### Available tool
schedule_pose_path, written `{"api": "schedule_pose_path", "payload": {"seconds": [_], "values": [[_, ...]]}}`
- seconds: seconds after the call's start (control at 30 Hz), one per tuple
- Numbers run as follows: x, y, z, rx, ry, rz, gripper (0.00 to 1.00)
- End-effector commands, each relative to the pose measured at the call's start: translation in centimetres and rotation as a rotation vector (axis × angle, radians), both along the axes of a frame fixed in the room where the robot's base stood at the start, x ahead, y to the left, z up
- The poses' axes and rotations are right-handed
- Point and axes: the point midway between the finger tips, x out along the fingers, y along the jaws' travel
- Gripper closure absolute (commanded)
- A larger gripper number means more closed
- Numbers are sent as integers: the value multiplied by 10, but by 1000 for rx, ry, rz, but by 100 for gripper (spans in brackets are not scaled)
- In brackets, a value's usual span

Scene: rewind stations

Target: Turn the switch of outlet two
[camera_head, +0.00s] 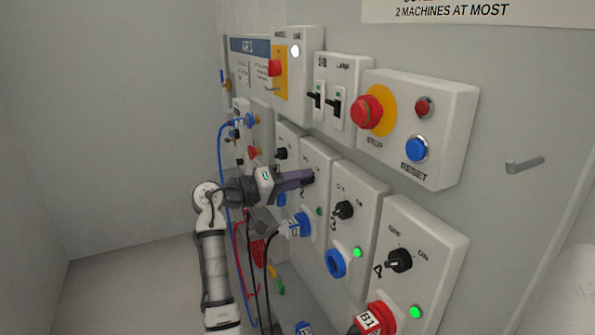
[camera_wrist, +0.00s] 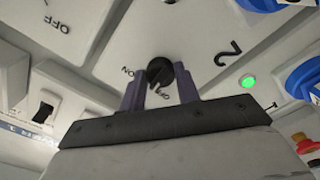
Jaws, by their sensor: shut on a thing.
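The outlet two box (camera_head: 322,161) is on the wall panel, in the row of grey boxes. Its black switch knob (camera_wrist: 159,70) shows in the wrist view between the two dark fingers of my gripper (camera_wrist: 160,88). The jaws are shut on the knob. The ON and OFF labels are beside it, partly covered, and I cannot tell which one the knob points to. A lit green lamp (camera_wrist: 248,81) is near the printed "2". In the head view my gripper (camera_head: 308,178) hides the knob.
The outlet three switch (camera_head: 344,210) and outlet four switch (camera_head: 400,260) are to the right. Above are the red stop button (camera_head: 367,112), the blue reset button (camera_head: 416,148) and two lever switches (camera_head: 333,108). Blue, red and black cables hang close to my arm. Open floor lies left.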

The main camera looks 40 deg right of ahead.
Motion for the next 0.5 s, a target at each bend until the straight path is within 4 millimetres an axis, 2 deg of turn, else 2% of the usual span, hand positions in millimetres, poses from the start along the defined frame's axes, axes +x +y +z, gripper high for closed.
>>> {"api": "schedule_pose_path", "payload": {"seconds": [0.03,0.5], "values": [[0,0,6,8,42,2,91],[1,0,6,102,437,3,91]]}}
